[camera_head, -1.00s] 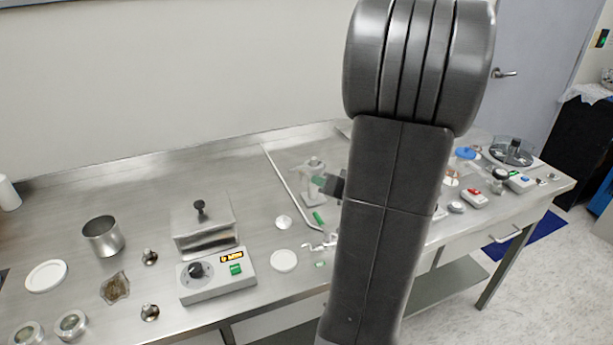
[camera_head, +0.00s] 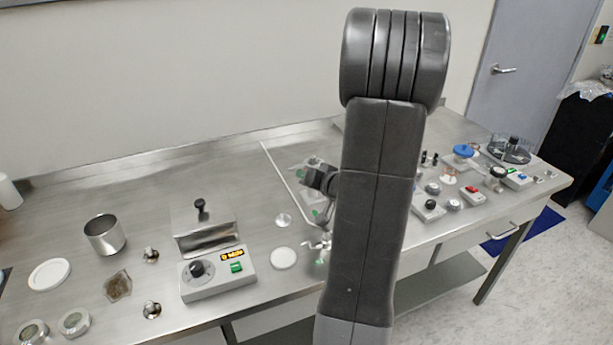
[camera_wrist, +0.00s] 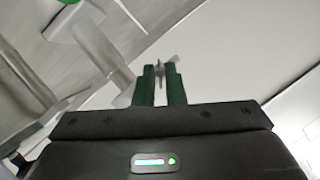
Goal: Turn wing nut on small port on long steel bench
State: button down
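The small port (camera_head: 318,244), a small metal fitting, stands near the front edge of the long steel bench (camera_head: 75,240), just left of my arm. My gripper reaches down beside it, mostly hidden behind my arm in the head view. In the wrist view, the two green fingers of my gripper (camera_wrist: 160,72) are a narrow gap apart. A small grey metal piece, apparently the wing nut (camera_wrist: 159,68), shows between and just beyond the fingertips. The gap looks clear on both sides of it; contact cannot be made out.
A control box (camera_head: 217,278) with a dial and green button, a white disc (camera_head: 283,258) and a metal cup (camera_head: 104,236) are left of the port. Several small devices, including a red one (camera_head: 472,195), crowd the right.

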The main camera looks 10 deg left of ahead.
jog(key=shift+f+b, duration=0.2)
jog(key=shift+b, duration=0.55)
jog(key=shift+w+d+f+m+y+b, duration=0.1)
jog(key=shift+m+y+b, duration=0.95)
jog(key=shift+m+b, duration=1.65)
jog(key=shift+d+f+m+y+b, duration=0.1)
jog(key=shift+m+y+b, duration=1.2)
jog(key=shift+b, duration=2.6)
jog(key=shift+r+m, duration=0.1)
jog(key=shift+m, duration=0.3)
jog(key=c, duration=1.8)
grip_release()
jog(key=shift+c, duration=0.2)
jog(key=shift+o, duration=0.2)
